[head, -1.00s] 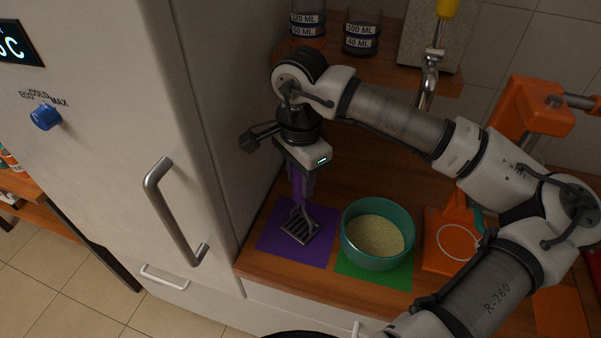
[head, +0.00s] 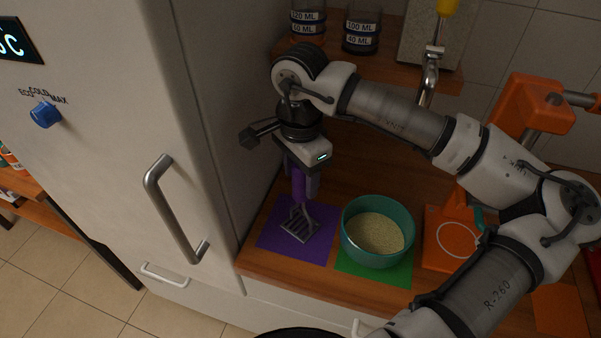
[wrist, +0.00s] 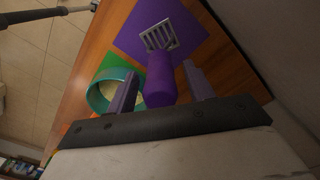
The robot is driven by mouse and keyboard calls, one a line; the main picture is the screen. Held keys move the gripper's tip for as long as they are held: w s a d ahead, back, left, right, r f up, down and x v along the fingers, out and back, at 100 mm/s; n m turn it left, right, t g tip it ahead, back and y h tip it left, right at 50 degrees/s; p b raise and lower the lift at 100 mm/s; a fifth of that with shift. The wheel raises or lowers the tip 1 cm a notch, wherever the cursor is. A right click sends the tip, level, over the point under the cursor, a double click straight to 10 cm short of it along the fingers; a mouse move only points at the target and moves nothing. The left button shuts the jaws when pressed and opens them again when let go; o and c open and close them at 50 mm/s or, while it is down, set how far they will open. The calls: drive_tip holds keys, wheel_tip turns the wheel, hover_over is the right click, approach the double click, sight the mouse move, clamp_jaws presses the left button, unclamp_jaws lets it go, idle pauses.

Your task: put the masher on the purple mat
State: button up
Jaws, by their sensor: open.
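The masher (head: 300,222) has a purple handle and a slotted metal head. It stands upright with its head on the purple mat (head: 272,244) at the counter's left end. My gripper (head: 305,187) is open around the top of the handle. In the wrist view the masher handle (wrist: 160,80) is between the two fingers of my gripper (wrist: 164,88), with a gap visible on the right side and a narrower one on the left. The purple mat (wrist: 188,24) also shows there, under the slotted head.
A teal bowl (head: 348,243) of grain stands on a green mat (head: 390,275) just right of the purple mat. An orange appliance (head: 440,258) stands farther right. The fridge (head: 130,120) wall is close on the left. A shelf with jars (head: 361,35) is behind.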

wheel_tip(320, 180, up, 12)
drive_tip(key=shift+f+b, duration=0.1)
drive_tip(key=shift+b, duration=0.95)
